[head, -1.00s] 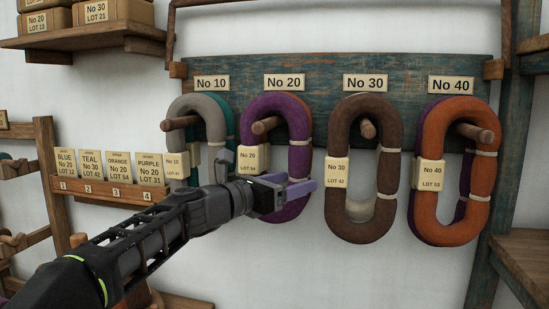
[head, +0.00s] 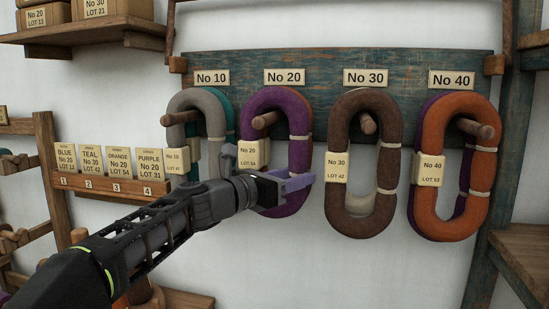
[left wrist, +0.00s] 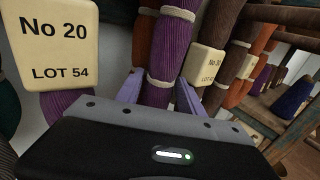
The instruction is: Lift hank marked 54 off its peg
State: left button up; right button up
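The hank with the tag reading No 20, LOT 54 (head: 248,154) is purple in front (head: 262,104), with orange showing behind its edge. It hangs upright on the peg (head: 266,120) under the No 20 sign. My left gripper (head: 292,184) is at its lower right strand. In the left wrist view, the finger tips (left wrist: 160,88) lie on either side of the purple strand (left wrist: 170,50), close to it, below a pale tie. They look open; contact is not clear. The LOT 54 tag also shows large in the left wrist view (left wrist: 58,40). My right gripper is not in view.
A grey hank (head: 186,110) hangs to the left. A brown hank (head: 338,120) and an orange hank (head: 430,120) hang to the right. A card rack (head: 100,187) stands at left, and a wooden frame post (head: 490,255) at right. The wall below the hanks is bare.

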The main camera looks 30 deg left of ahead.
aim_at(292, 146)
pick_arm(q)
grip_shut()
jog(key=shift+r, duration=0.1)
dwell(0.4)
jog(key=shift+s+r, duration=0.2)
jog(key=shift+r, duration=0.15)
notch_tip(292, 146, up, 6)
jog(key=shift+r+p, duration=0.1)
jog(key=shift+p, duration=1.1)
jog(key=s+d+b, duration=0.2)
jog(key=s, duration=0.7)
jog(key=s+d+b, duration=0.2)
jog(key=s+d, duration=0.1)
jog(key=s, duration=0.7)
jog(key=shift+b, duration=0.3)
